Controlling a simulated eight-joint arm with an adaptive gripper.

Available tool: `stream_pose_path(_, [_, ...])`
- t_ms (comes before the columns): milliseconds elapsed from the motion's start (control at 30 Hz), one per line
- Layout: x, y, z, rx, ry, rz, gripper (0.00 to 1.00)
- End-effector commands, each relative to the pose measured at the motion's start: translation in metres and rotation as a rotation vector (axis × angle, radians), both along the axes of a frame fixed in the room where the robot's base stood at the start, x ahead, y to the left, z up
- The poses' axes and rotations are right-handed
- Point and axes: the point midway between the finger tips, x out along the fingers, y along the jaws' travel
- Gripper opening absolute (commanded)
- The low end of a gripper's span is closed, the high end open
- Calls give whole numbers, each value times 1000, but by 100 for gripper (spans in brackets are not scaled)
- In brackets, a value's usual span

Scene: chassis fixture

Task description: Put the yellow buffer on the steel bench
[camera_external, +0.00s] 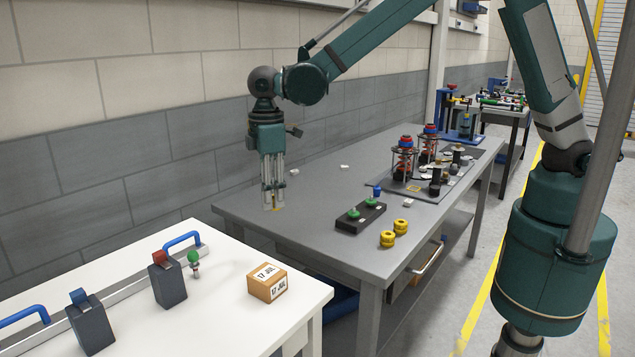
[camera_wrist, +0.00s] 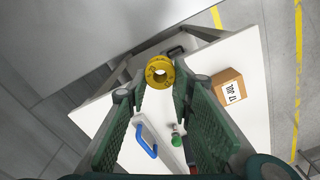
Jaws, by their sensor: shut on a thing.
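My gripper (camera_external: 272,205) points straight down at the near left end of the grey steel bench (camera_external: 325,222). In the wrist view my gripper (camera_wrist: 158,84) is shut on a yellow buffer (camera_wrist: 160,70), a round ribbed piece with a central hole, held at the fingertips. In the outside view only a trace of yellow shows between the fingers. I cannot tell whether the held buffer touches the bench or hangs above it. Two other yellow buffers (camera_external: 387,239) (camera_external: 400,226) sit on the bench near its front edge.
A black block with green knobs (camera_external: 361,216) and red-and-blue spring units (camera_external: 405,160) stand further along the bench. The white table (camera_external: 225,318) holds an orange-brown box (camera_external: 267,282), dark switch blocks (camera_external: 167,282) and blue handles (camera_external: 183,239). The bench's left end is mostly clear.

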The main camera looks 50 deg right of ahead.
Motion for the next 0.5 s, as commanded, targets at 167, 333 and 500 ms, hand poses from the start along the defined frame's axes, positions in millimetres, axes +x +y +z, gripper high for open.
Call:
stream_pose_path(167, [-14,-43,7,0,0,-55,12])
stream_pose_path(333, [-29,-82,12,0,0,-107,12])
stream_pose_path(500, [-47,-120,15,0,0,-158,12])
